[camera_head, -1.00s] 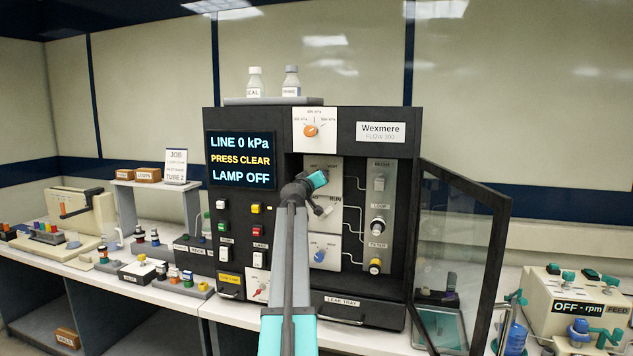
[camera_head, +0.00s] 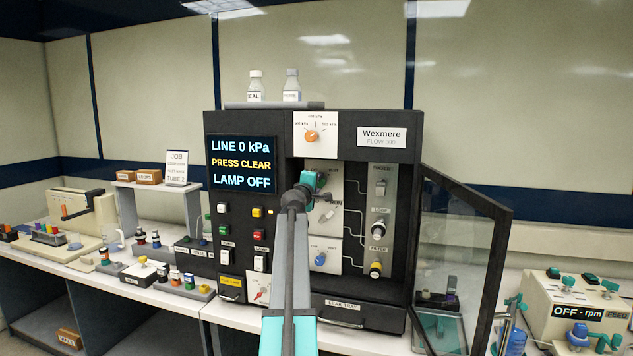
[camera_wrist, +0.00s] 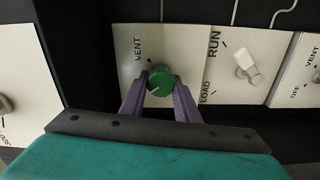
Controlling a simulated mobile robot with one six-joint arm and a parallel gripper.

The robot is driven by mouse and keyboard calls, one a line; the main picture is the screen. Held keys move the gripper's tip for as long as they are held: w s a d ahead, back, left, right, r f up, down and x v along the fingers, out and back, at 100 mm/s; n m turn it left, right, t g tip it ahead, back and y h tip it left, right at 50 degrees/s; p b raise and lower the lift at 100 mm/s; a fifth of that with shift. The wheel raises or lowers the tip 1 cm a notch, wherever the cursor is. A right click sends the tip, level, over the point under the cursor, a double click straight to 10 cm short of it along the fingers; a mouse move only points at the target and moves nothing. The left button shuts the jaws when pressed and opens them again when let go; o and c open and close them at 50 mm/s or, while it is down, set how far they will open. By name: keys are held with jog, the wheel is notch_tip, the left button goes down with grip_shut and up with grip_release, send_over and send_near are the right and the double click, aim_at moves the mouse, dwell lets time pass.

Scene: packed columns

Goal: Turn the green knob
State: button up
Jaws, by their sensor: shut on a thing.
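The green knob (camera_wrist: 160,80) sits on a white plate in the wrist view, with the word VENT to its upper left. A pale mark shows on its face, towards its lower edge. My gripper (camera_wrist: 161,92) has its two purple fingers closed on either side of the knob, touching it. In the head view my gripper (camera_head: 309,180) is at the panel's recess and hides the green knob.
A white lever knob (camera_wrist: 247,66) marked LOAD and RUN is just right of it. A blue knob (camera_head: 320,259) is below. An open glass door (camera_head: 455,260) stands to the right. The screen (camera_head: 241,162) reads PRESS CLEAR.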

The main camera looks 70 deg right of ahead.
jog(key=shift+s+n+p, duration=0.3)
jog(key=shift+s+n, duration=0.05)
jog(key=shift+n, duration=0.35)
jog(key=o, duration=1)
jog(key=shift+s, duration=0.15)
jog(key=shift+o, duration=0.2)
jog(key=shift+w, duration=0.2)
jog(key=shift+a+f, duration=0.1)
